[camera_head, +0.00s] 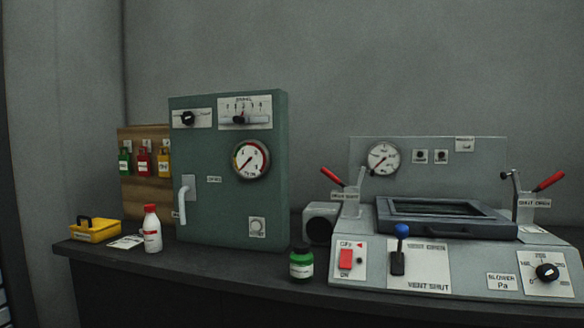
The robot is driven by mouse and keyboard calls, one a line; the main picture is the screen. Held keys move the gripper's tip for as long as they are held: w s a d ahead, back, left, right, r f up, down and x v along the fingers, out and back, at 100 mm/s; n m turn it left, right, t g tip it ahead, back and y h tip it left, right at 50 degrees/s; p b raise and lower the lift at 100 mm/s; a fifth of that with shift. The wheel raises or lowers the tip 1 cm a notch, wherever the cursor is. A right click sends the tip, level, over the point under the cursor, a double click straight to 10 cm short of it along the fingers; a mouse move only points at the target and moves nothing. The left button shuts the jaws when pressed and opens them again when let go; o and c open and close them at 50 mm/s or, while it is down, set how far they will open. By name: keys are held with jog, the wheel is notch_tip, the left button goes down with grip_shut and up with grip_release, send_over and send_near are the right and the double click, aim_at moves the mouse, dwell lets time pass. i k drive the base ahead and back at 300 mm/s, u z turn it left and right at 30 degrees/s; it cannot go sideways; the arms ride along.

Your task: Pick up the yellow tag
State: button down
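The yellow tag (164,161) hangs from a small hook on the wooden board (149,196) at the left back of the bench. It is the rightmost of three tags, with a red tag (143,161) and a green tag (125,161) to its left. Its right side is close to the edge of the green cabinet. My gripper is not in view.
The green cabinet (210,218) stands right of the board. A green jar (301,265) and a grey control machine (450,250) stand further right on the dark bench (230,270).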

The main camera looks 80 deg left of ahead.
aim_at(164, 162)
jog(key=u, duration=4.2)
jog(key=i, duration=1.05)
jog(key=u, duration=0.45)
jog(key=i, duration=1.25)
jog(key=z, duration=0.15)
